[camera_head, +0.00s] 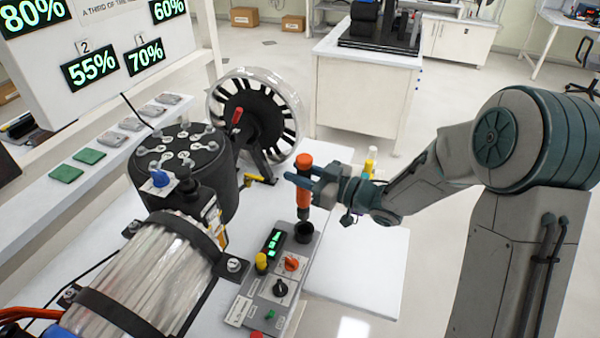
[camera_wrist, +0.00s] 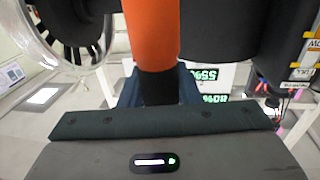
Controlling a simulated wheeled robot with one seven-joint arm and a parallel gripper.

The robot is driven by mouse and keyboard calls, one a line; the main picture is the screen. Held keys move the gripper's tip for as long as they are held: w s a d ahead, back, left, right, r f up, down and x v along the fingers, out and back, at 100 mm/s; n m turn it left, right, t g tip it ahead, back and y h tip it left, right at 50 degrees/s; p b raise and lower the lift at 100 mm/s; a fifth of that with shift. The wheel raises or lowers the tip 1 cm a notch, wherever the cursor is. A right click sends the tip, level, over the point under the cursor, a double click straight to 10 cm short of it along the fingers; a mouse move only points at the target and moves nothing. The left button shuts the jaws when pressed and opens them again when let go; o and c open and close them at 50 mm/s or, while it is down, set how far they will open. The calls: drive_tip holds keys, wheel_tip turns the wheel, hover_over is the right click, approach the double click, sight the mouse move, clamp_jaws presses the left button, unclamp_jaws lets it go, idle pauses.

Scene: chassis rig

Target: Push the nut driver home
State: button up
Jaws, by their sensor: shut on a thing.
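The nut driver (camera_head: 304,162), with an orange handle and a dark band, stands upright between the fingers of my gripper (camera_head: 306,184). My gripper is shut on it. Its lower tip is just above or at the mouth of a black round holder (camera_head: 304,232) on the grey control panel; I cannot tell whether the tip is inside. In the wrist view the orange handle (camera_wrist: 151,32) fills the upper middle, and its dark lower part runs down behind the gripper's edge.
The grey panel (camera_head: 243,311) carries a green display (camera_head: 272,243), a yellow button, and orange and black knobs. A black cylinder (camera_head: 183,165) and a clear-rimmed wheel (camera_head: 255,110) stand to the left. A white cabinet (camera_head: 365,95) stands behind. The white tabletop right of the panel is clear.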

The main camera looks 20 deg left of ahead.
sight(301, 201)
drive_tip(key=shift+d+f+b, duration=0.1)
drive_tip(key=shift+f+b, duration=1.7)
drive_tip(key=shift+f, duration=0.4)
drive_tip(key=shift+f+b, duration=1.85)
drive_tip(key=shift+f, duration=0.45)
drive_tip(key=o, duration=1)
